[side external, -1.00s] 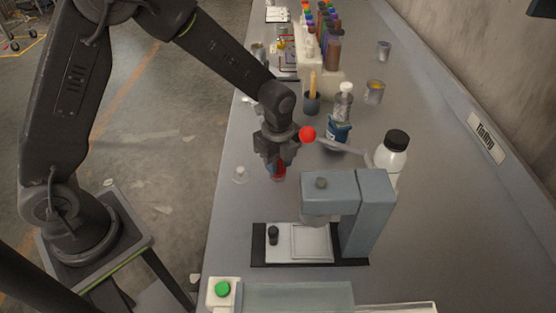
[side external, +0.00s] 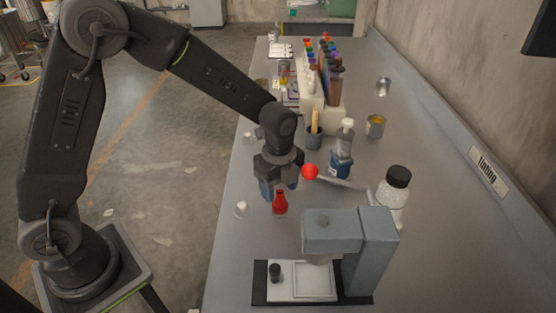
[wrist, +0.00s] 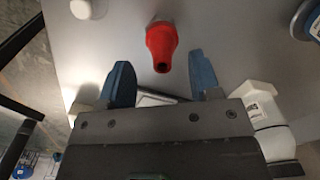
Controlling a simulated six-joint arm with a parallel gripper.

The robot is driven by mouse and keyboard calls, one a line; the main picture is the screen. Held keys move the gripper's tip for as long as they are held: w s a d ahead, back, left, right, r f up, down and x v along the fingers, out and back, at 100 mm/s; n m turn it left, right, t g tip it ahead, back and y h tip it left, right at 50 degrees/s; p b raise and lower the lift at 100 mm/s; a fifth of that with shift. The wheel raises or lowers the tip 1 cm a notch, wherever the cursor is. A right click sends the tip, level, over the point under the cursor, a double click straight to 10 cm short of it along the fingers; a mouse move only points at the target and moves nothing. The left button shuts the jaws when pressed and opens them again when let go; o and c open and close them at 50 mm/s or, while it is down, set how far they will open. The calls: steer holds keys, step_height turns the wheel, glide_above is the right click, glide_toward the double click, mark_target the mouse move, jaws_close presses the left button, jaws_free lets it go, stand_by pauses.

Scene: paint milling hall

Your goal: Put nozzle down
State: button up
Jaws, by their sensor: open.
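The red nozzle (side external: 280,203) stands on the grey bench, apart from my gripper. In the wrist view the nozzle (wrist: 161,45) lies beyond and between the two blue fingertips, with clear space around it. My gripper (side external: 279,187) is open and empty, raised just above and behind the nozzle in the side view. Its spread blue fingers (wrist: 164,82) also show in the wrist view.
A grey press-like device (side external: 345,235) with a white plate stands in front. A small white cap (side external: 241,209) is left of the nozzle.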

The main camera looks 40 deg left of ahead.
step_height(320, 180, up, 10)
steer(key=s+a+r+n+t, duration=0.2)
steer(key=s+a+r+n, duration=0.1)
steer(key=s+n, duration=0.7)
steer(key=s+a+r+n+t, duration=0.3)
steer(key=s+a+r+n, duration=0.1)
steer(key=s+n, duration=0.5)
steer(key=shift+s+r+n+t, duration=0.3)
steer(key=shift+s+r+n, duration=0.1)
steer(key=shift+r, duration=0.05)
steer(key=shift+f, duration=0.1)
